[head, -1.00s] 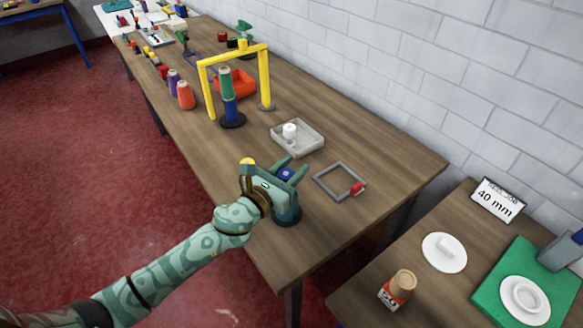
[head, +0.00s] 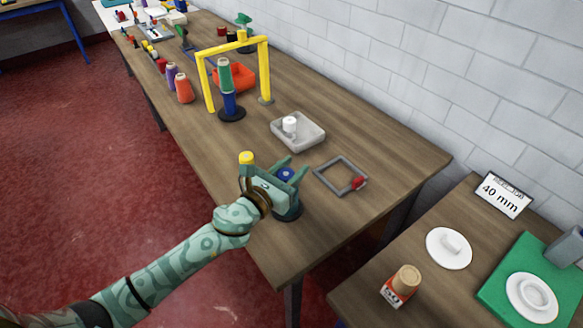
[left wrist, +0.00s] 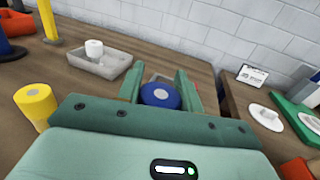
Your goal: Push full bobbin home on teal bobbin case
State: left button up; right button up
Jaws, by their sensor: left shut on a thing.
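The full bobbin (head: 287,174) is blue with a pale hub. It sits between the two fingers of my left gripper (head: 293,167), which is shut on it. In the left wrist view the bobbin (left wrist: 160,95) shows from above, between the green fingers. A dark teal round body (head: 288,208), which looks like the bobbin case, stands on the table directly under the gripper. The gripper hides most of it. I cannot tell how deep the bobbin sits in it. My right gripper is not in view.
A grey square frame with a red piece (head: 340,176) lies close to the right of the gripper. A grey tray (head: 312,140) with a white spool stands behind. A yellow spool (left wrist: 36,104) stands left of the gripper. A yellow arch (head: 262,68) stands farther back. The table's front edge is near.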

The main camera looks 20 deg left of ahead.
pick_arm(q)
jog(key=shift+f+b, duration=0.45)
jog(key=shift+f, duration=0.15)
jog(key=o, duration=1.1)
jog(key=shift+c, duration=0.2)
jog(key=b+v, duration=0.2)
jog(key=v, duration=1.4)
jog(key=shift+s+a, duration=0.1)
